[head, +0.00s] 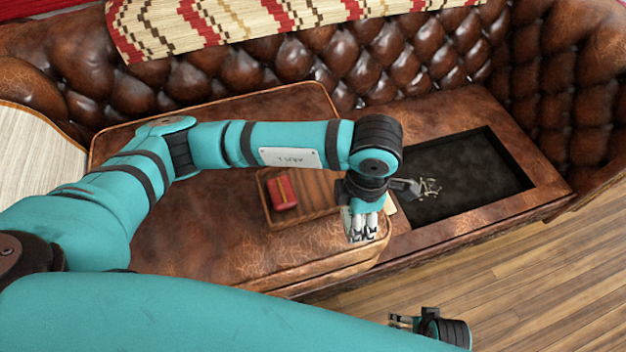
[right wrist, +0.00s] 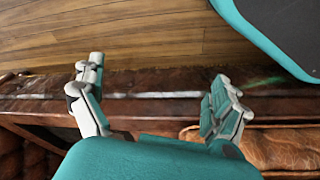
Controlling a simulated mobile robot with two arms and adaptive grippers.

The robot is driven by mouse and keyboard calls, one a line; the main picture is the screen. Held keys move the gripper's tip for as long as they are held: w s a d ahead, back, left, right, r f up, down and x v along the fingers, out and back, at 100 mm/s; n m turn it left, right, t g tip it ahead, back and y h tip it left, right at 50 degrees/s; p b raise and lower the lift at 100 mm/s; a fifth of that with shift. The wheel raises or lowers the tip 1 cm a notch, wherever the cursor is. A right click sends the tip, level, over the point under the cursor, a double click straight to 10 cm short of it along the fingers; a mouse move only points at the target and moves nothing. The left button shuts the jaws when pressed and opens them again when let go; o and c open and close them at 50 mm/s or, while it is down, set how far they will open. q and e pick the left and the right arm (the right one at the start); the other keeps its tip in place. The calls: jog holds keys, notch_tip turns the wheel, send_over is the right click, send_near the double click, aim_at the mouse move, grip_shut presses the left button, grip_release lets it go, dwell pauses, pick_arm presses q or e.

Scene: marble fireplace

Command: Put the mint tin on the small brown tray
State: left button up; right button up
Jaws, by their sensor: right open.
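A red box-shaped thing (head: 283,192), which looks like the mint tin, lies in the left part of the small brown wooden tray (head: 318,216) on the leather seat. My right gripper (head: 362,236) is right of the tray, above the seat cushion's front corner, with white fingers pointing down. It is apart from the red thing. In the right wrist view its fingers (right wrist: 160,72) are spread with nothing between them. My arm and gripper hide the tray's right end. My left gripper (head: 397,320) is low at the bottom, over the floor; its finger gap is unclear.
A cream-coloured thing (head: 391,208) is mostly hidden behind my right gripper. A tufted leather backrest (head: 290,60) stands behind. Wooden floor (head: 530,270) is clear in front.

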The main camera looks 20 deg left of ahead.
pick_arm(q)
jog(key=shift+s+d+f+n, duration=0.25)
jog(key=shift+d+n, duration=0.2)
jog(key=shift+n, duration=0.35)
send_over(308, 190)
jog(key=shift+s+d+f, duration=0.15)
jog(key=shift+d+f, duration=0.1)
jog(key=shift+f, duration=0.45)
jog(key=f, duration=0.3)
jog(key=shift+a+f, duration=0.3)
jog(key=shift+f, duration=0.15)
jog(key=o, duration=1.2)
pick_arm(e)
jog(key=shift+s+r, duration=0.2)
jog(key=shift+r, duration=0.3)
